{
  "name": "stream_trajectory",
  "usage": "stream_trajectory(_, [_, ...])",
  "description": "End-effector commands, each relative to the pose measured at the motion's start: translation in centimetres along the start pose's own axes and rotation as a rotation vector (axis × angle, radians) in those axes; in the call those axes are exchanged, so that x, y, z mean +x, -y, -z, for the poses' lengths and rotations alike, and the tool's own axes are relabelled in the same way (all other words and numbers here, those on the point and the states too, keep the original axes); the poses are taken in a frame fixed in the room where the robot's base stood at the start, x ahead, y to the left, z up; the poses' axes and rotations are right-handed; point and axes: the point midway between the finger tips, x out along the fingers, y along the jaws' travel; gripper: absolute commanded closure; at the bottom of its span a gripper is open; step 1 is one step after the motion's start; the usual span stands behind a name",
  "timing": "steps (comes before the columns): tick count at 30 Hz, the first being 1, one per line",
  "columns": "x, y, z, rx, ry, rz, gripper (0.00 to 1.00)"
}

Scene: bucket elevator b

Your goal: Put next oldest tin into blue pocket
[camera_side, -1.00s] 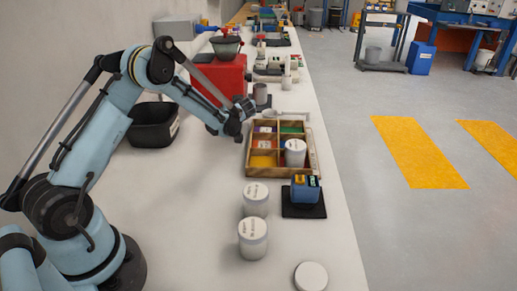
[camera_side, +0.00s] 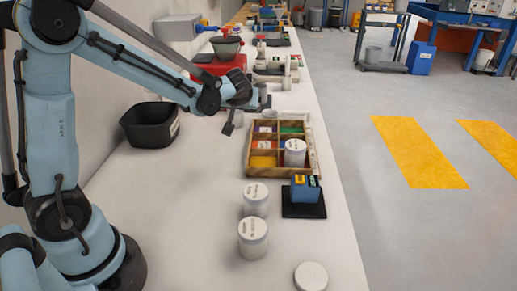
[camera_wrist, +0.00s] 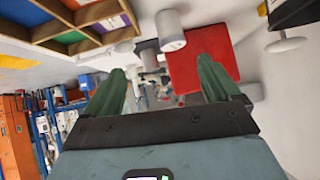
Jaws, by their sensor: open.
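A wooden tray (camera_side: 247,170) has coloured pockets: purple, green, orange-red and yellow show. A white tin (camera_side: 295,152) stands in its right-hand pocket and covers most of that pocket's floor, which looks blue at the edge. Two more white tins with writing on their lids, one nearer (camera_side: 252,240) and one farther (camera_side: 256,200), stand upright on the bench in front of the tray; the writing is too small to read. My gripper (camera_side: 245,112) is above the bench at the tray's far left, apart from the tins. In the wrist view my gripper (camera_wrist: 166,85) is open and empty.
A white disc (camera_side: 311,277) lies near the bench's front. A blue block (camera_side: 305,188) sits on a black pad right of the tins. A black bin (camera_side: 150,126) stands at left, and a red box (camera_wrist: 195,65) lies beyond the gripper. The bench left of the tins is clear.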

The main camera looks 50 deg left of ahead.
Motion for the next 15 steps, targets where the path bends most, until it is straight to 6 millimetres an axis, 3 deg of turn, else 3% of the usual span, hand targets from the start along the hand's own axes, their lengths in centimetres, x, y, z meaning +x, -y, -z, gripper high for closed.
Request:
stream_trajectory(3, [-3.6,0.2,-1.2,0.087,0.059,-0.08,0.11])
stream_trajectory(15, [-13.7,1.5,-8.0,0.37,0.185,-0.389,0.11])
